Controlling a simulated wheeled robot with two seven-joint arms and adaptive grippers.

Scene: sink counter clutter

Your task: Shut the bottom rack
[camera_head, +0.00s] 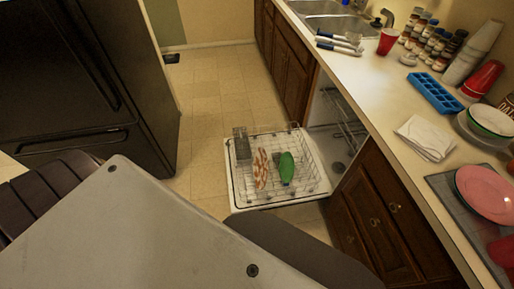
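The bottom rack (309,184) of the dishwasher is pulled out over the lowered white door (240,203). It is a white wire rack and stands outside the dishwasher opening (330,125) in the counter front. In it are a grey basket (242,146), an orange-and-white patterned item (261,168) and a green item (287,167). Neither of my grippers shows in the head view. Large grey and dark parts, likely my own body, cover the lower left and bottom of the view.
The counter (365,85) on the right holds a blue ice tray (435,93), a red cup (388,41), markers, spice jars, a folded white cloth (425,138) and plates. A black fridge (85,80) stands at left. The tiled floor (215,85) between is clear.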

